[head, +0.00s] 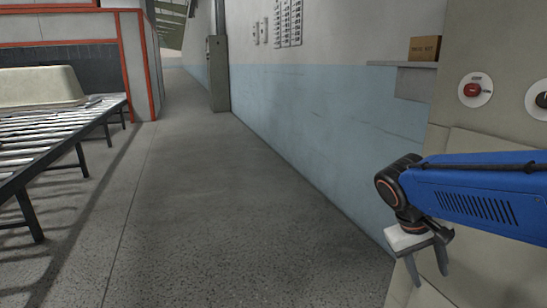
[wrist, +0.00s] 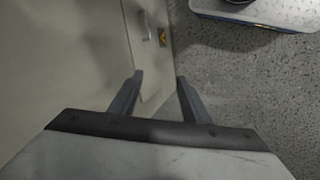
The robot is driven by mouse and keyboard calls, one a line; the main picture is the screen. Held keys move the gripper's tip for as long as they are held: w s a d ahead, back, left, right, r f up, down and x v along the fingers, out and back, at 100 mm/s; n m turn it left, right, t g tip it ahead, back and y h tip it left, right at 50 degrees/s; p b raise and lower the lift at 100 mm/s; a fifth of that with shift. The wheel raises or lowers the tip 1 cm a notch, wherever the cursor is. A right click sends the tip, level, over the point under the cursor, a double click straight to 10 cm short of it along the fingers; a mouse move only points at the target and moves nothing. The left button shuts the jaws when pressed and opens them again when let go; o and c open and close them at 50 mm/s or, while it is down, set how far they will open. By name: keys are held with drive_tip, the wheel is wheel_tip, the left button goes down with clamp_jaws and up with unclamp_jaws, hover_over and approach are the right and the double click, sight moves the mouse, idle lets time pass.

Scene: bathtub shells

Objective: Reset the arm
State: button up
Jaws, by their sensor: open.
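My gripper (head: 427,268) hangs at the end of my blue arm on the right of the head view, pointing down. Its two grey fingers are apart with nothing between them. In the wrist view my gripper (wrist: 157,95) also shows open and empty, above the grey speckled floor and beside a beige cabinet (wrist: 60,60).
The beige panel (head: 455,135) with a red knob (head: 472,90) stands close behind my arm. A brown box (head: 424,48) sits on a wall shelf (head: 390,64). A roller conveyor (head: 60,132) bearing a beige tub shell (head: 40,86) is at left. The middle floor is clear.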

drive_tip(key=s+a+f+t+y, duration=0.2)
drive_tip(key=s+a+t+y, duration=0.2)
drive_tip(key=s, duration=0.5)
drive_tip(key=shift+s+a+f+t+y, duration=0.3)
drive_tip(key=shift+s+a+t+y, duration=0.15)
drive_tip(key=shift+a, duration=0.8)
drive_tip(key=shift+o, duration=0.4)
